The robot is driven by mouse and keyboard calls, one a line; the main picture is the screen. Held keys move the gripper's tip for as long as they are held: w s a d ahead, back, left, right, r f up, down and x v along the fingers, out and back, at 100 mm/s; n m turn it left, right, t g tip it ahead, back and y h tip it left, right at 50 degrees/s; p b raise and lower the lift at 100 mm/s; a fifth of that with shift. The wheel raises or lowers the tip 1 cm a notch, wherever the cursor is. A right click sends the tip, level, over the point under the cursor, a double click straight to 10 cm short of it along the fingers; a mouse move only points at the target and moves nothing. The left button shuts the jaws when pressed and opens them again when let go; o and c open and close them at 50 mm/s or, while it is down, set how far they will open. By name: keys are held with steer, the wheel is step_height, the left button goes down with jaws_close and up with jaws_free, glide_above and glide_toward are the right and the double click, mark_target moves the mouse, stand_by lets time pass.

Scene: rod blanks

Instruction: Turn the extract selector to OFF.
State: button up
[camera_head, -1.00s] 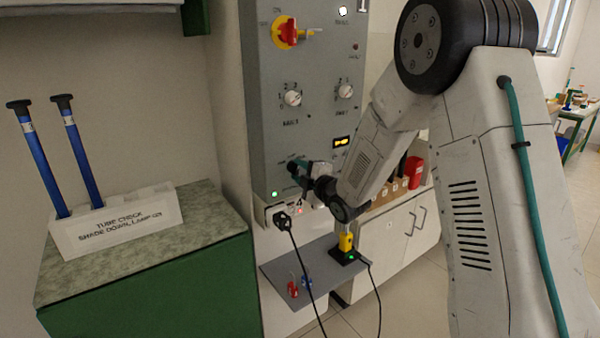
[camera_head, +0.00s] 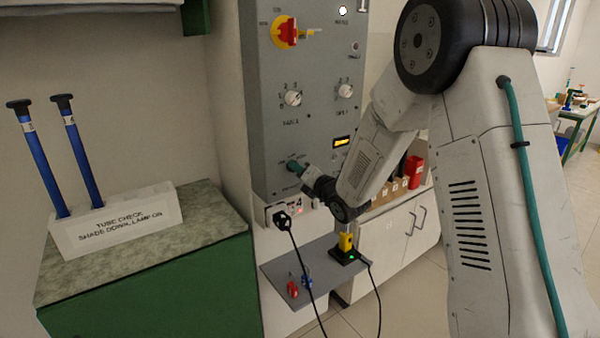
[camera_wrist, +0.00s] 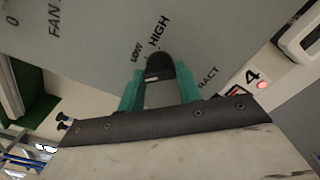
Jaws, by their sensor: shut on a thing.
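The extract selector (camera_wrist: 160,66) is a dark knob on the grey panel, seen in the wrist view between my fingertips. The words LOW and HIGH are printed just beyond it, and part of a label ending in RACT shows to its right. A pale mark shows on the knob, but which position it points to is unclear. My gripper (camera_wrist: 158,82), with green fingers, is shut on the knob. In the head view my gripper (camera_head: 296,167) is at the lower part of the panel and hides the knob.
The grey control panel (camera_head: 270,120) also carries a red and yellow switch (camera_head: 287,31) and two white dials (camera_head: 293,98). Below is a grey shelf (camera_head: 320,280) with a yellow and black device (camera_head: 346,247). Black cables hang nearby. A white rack (camera_head: 120,222) holds blue rods at left.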

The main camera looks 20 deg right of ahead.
steer(key=shift+f+n, duration=0.1)
steer(key=shift+n, duration=1.9)
steer(key=o, duration=1)
steer(key=v, duration=0.8)
